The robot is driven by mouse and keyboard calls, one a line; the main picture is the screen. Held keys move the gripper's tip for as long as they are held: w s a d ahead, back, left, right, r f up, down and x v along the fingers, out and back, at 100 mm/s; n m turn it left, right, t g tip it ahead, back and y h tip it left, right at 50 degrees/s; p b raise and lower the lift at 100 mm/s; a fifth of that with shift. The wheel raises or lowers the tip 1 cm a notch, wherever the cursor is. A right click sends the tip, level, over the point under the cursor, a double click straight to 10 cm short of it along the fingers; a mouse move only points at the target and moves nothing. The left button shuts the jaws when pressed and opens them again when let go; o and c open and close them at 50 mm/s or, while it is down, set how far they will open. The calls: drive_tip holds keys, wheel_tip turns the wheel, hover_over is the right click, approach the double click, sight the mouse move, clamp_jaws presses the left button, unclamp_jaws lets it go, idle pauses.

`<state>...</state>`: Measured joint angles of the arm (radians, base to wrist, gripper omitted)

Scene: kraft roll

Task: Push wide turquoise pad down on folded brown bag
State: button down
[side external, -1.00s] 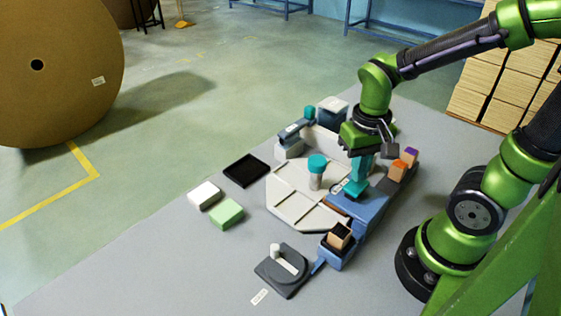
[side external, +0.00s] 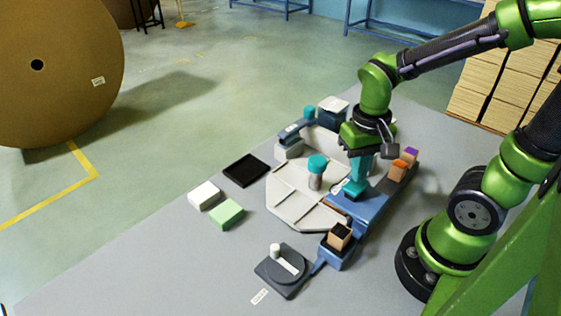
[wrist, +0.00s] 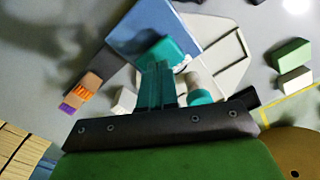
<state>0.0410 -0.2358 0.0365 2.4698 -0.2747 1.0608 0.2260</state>
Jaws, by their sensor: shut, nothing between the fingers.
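The wide turquoise pad (side external: 353,189) is at the blue station (side external: 372,208), directly below my gripper (side external: 359,179). In the wrist view the pad (wrist: 166,52) shows just beyond my closed teal fingers (wrist: 159,66). The fingers are together with nothing between them. Their tips are at or just above the pad; I cannot tell whether they touch. A narrow brown edge (side external: 336,209), perhaps the folded brown bag, shows at the front left of the pad. The rest of it is hidden.
A turquoise-topped grey cylinder (side external: 316,172) stands left of the pad on the pale tray (side external: 288,208). Orange and purple-topped blocks (side external: 400,168) are at the right.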

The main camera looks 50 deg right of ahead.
drive_tip(key=shift+f, duration=0.1)
drive_tip(key=shift+f, duration=1.55)
drive_tip(key=shift+r, duration=3.55)
drive_tip(key=shift+w, duration=0.15)
drive_tip(key=w+a+r+n+t+y, duration=0.1)
drive_tip(key=a+r+n+t+y, duration=0.1)
drive_tip(key=r+t, duration=0.5)
drive_tip(key=shift+w+a+r, duration=0.35)
drive_tip(key=shift+a+r, duration=0.2)
drive_tip(key=shift+a, duration=0.1)
